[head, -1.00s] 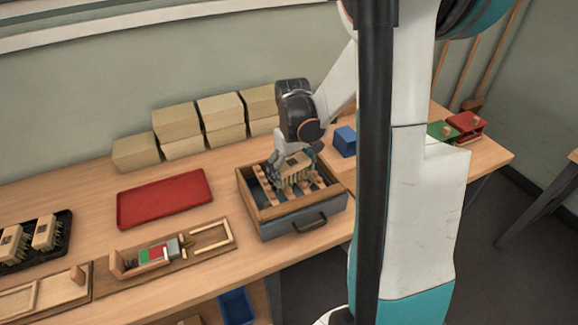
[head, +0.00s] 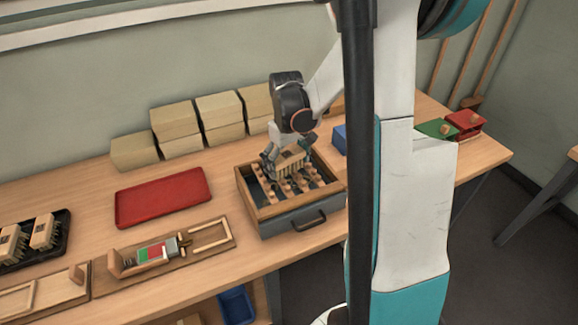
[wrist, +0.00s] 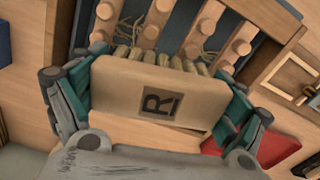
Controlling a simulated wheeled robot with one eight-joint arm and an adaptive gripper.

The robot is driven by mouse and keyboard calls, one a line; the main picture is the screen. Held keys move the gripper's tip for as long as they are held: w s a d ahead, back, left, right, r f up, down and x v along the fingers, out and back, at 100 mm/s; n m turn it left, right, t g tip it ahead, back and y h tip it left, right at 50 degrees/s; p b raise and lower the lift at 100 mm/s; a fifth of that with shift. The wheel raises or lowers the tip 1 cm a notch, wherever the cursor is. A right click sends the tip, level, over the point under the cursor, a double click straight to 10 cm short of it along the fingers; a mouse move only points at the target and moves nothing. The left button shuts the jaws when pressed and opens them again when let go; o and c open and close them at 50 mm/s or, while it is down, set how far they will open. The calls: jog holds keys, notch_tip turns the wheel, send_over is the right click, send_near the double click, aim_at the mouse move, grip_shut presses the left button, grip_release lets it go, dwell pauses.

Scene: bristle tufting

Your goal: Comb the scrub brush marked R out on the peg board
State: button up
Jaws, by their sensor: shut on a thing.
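My gripper (head: 287,156) is shut on the scrub brush marked R (head: 291,160), a wooden block with pale bristle tufts. In the wrist view the brush (wrist: 133,92) lies between the two teal fingers, its dark R label facing the camera. The peg board (head: 268,212) is a wooden-framed box with slats of round wooden pegs. The brush is over its back part, with the bristles toward the pegs. In the wrist view loose fibres lie among the pegs (wrist: 207,17). I cannot tell how deep the bristles reach between the pegs.
A red tray (head: 162,198) lies left of the peg board. A wooden fixture with a red and green panel (head: 152,252) is at the front. A black tray (head: 62,243) holds more brushes at far left. Blocks (head: 175,125) line the back; a blue box (head: 340,139) stands behind right.

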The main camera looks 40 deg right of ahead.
jog(key=shift+w+d+f, duration=0.1)
jog(key=shift+w+d, duration=0.15)
jog(key=shift+w, duration=0.7)
jog(key=shift+w+d, duration=0.2)
jog(key=shift+w, duration=0.75)
jog(key=shift+s+a, duration=0.25)
jog(key=shift+s, duration=0.7)
jog(key=shift+s+a, duration=0.2)
jog(key=shift+s, duration=0.75)
jog(key=shift+s+a+f, duration=0.1)
jog(key=shift+s+a, duration=0.15)
jog(key=shift+s, duration=0.75)
jog(key=shift+s+a, duration=0.2)
jog(key=shift+s, duration=0.8)
jog(key=shift+w+d+b, duration=0.2)
jog(key=shift+w+d, duration=0.05)
jog(key=shift+w, duration=0.85)
jog(key=shift+w+d+b, duration=0.15)
jog(key=shift+w+d, duration=0.1)
jog(key=shift+w, duration=0.8)
jog(key=shift+w+d, duration=0.2)
jog(key=shift+w, duration=0.7)
jog(key=shift+w+d, duration=0.2)
jog(key=shift+w, duration=0.65)
jog(key=shift+r, duration=0.45)
jog(key=shift+c, duration=0.5)
notch_tip(320, 180, up, 5)
jog(key=p, duration=0.3)
jog(key=shift+p, duration=0.4)
